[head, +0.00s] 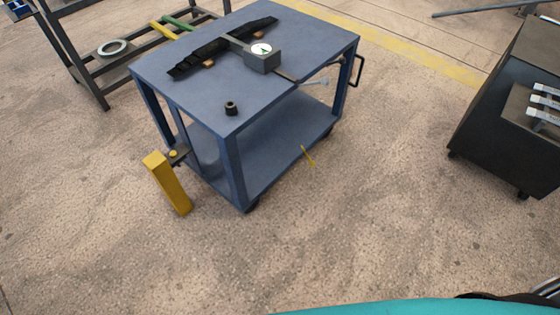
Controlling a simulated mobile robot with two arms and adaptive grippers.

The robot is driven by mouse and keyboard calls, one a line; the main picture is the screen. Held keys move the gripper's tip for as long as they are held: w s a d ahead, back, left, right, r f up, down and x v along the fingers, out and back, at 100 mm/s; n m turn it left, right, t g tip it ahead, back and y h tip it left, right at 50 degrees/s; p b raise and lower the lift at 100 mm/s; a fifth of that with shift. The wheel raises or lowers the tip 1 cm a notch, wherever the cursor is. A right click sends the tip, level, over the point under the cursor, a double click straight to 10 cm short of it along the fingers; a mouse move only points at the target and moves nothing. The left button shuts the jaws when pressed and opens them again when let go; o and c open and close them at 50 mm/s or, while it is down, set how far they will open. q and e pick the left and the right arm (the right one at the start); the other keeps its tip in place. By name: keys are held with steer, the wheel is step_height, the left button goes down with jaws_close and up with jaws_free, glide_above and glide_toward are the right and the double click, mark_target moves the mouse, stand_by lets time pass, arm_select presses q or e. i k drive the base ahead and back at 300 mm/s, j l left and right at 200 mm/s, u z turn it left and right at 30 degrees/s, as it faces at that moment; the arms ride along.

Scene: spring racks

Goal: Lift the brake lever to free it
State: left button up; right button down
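A blue cart (290,97) with a flat top and lower shelf stands in the middle of the head view. A thick yellow lever (168,184) sits at its near left corner, beside the leg, joined to a dark bracket (179,154). The lever slants down to the right, its lower end close to the floor. It looks like the brake lever. A thin yellow piece (308,156) also sticks out at the lower shelf's front edge; I cannot tell its function. Neither of my grippers is in view, and nothing touches the yellow lever.
On the cart top lie a black strip-like part (215,50), a grey block with a round dial (263,60) and a small black cylinder (231,108). A dark rack (90,85) stands behind left, a dark cabinet (500,140) at right. The floor in front is clear.

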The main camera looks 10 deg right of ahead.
mark_target(313, 163)
steer(key=i+l+u, duration=0.1)
steer(key=l+u, duration=0.65)
steer(key=l, duration=0.15)
steer(key=l+u, duration=0.35)
steer(key=l, duration=0.1)
